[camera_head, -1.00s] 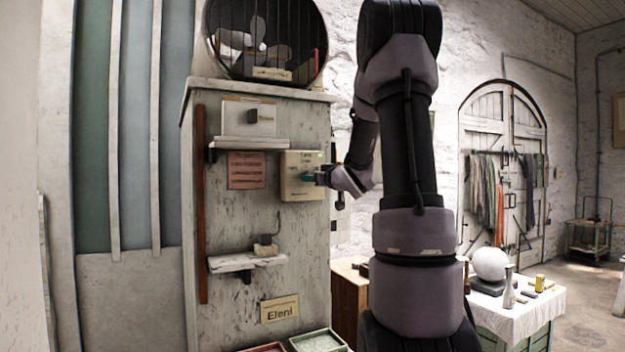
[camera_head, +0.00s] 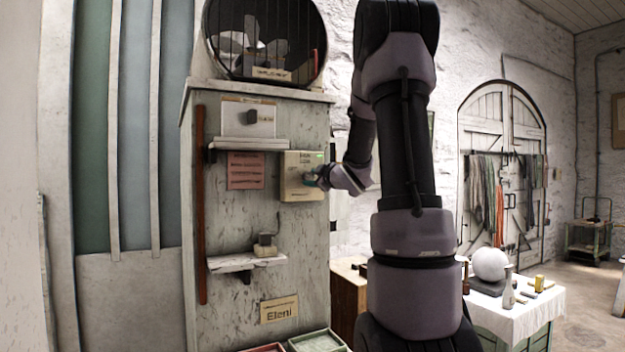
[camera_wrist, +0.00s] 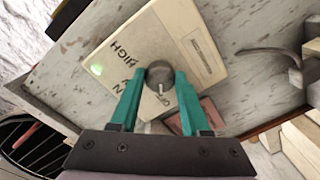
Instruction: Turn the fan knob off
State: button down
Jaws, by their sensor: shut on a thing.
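The control box (camera_head: 293,165) is a cream panel on the side of the weathered cabinet, with a small green light; it also shows in the wrist view (camera_wrist: 185,35). Its round grey knob (camera_wrist: 160,73) sits between the teal fingers of my gripper (camera_wrist: 158,84), which is shut on it. A pale mark on the knob's lower side lies near small lettering partly hidden between the fingers. "HIGH" is printed left of the knob. In the head view my gripper (camera_head: 316,179) is at the box front and covers the knob. The caged fan (camera_head: 264,40) stands on top of the cabinet.
The cabinet (camera_head: 260,215) carries an upper shelf (camera_head: 248,144) and a lower shelf (camera_head: 246,262) left of and below the box. A cloth-covered table (camera_head: 540,308) with a white sphere (camera_head: 489,264) stands at right. A dark hook-like piece (camera_wrist: 270,52) juts out right of the box.

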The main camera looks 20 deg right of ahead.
jog(key=shift+n, duration=0.3)
jog(key=shift+c, duration=1.8)
grip_release()
jog(key=s, duration=1)
jog(key=shift+s+d+r, duration=0.2)
jog(key=shift+s+d, duration=0.05)
jog(key=shift+s, duration=0.15)
